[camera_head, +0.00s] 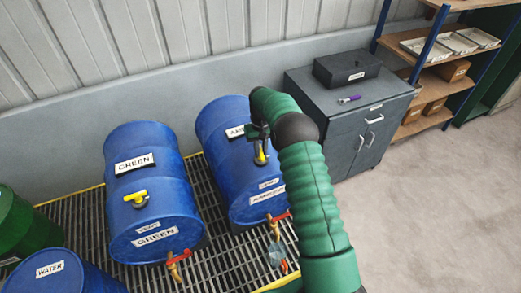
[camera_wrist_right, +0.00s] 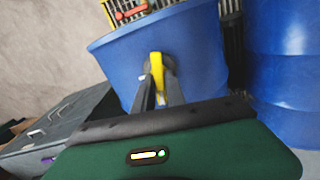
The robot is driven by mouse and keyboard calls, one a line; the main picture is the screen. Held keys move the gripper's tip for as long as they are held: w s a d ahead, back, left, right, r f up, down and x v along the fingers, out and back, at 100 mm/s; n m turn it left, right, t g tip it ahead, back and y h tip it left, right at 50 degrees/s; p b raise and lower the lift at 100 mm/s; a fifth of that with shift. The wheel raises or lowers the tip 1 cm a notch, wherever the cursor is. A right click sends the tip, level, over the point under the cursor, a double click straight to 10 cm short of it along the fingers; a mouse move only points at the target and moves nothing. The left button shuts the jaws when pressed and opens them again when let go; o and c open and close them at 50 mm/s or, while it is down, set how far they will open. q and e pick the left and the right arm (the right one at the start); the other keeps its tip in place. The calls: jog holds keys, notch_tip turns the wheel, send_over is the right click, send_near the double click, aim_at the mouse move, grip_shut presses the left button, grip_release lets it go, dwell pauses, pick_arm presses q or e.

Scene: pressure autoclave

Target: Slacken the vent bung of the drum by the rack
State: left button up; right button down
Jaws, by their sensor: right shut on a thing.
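The blue drum (camera_head: 225,165) nearest the grey cabinet lies on the grating, its upper label partly hidden by my right arm. Its yellow vent bung (camera_head: 260,156) sits on the drum's upper side; it also shows in the right wrist view (camera_wrist_right: 157,62). My right gripper (camera_head: 259,143) reaches down over this drum and is shut on the yellow bung. In the right wrist view its two fingers (camera_wrist_right: 160,86) sit on both sides of the yellow handle. My left gripper is not in view.
Another blue drum (camera_head: 160,200), labelled GREEN, has its own yellow bung (camera_head: 137,197). Red-handled taps (camera_head: 178,257) stick out at the drum fronts. A grey cabinet (camera_head: 345,115) and a shelf rack (camera_head: 440,65) stand at the right. The floor at the right is clear.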

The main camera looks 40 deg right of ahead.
aim_at(261, 151)
jog(key=shift+d+r+n, duration=0.1)
jog(key=shift+n, duration=0.9)
jog(key=shift+d+r+n, duration=0.1)
jog(key=shift+n, duration=0.9)
dwell(0.8)
jog(key=shift+n+b, duration=0.3)
jog(key=shift+n, duration=1.8)
dwell(1.8)
jog(key=c, duration=1.4)
grip_release()
jog(key=shift+c, duration=0.2)
jog(key=shift+o, duration=0.4)
jog(key=shift+s, duration=0.2)
jog(key=shift+w, duration=0.1)
jog(key=shift+w+r, duration=0.1)
jog(key=shift+r, duration=0.15)
notch_tip(261, 151, up, 6)
jog(key=shift+r+b, duration=0.2)
jog(key=shift+b, duration=0.8)
notch_tip(261, 151, up, 10)
jog(key=shift+f, duration=0.15)
